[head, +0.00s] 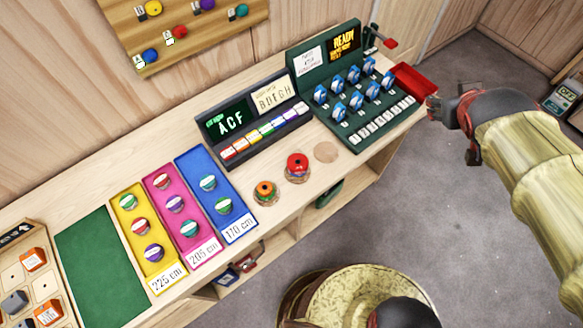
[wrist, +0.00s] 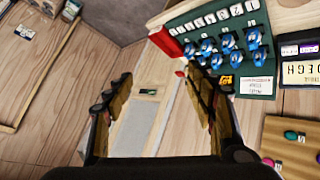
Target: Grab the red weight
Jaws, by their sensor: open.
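The red weight (head: 297,162), round with a dark centre, sits on a small wooden base on the bench top in the head view, just right of the orange weight (head: 264,190). My gripper (head: 452,113) is at the right of the head view, beyond the bench's right end and well away from the red weight. In the wrist view my gripper (wrist: 157,80) has its two fingers spread wide, with nothing between them. I cannot make out the red weight in the wrist view.
An empty wooden disc (head: 326,152) lies right of the red weight. Behind are a dark display box (head: 246,118) and a green panel with blue knobs (head: 350,90). A red tray (head: 412,84) is at the bench's right end. Yellow, pink and blue trays (head: 237,228) lie left.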

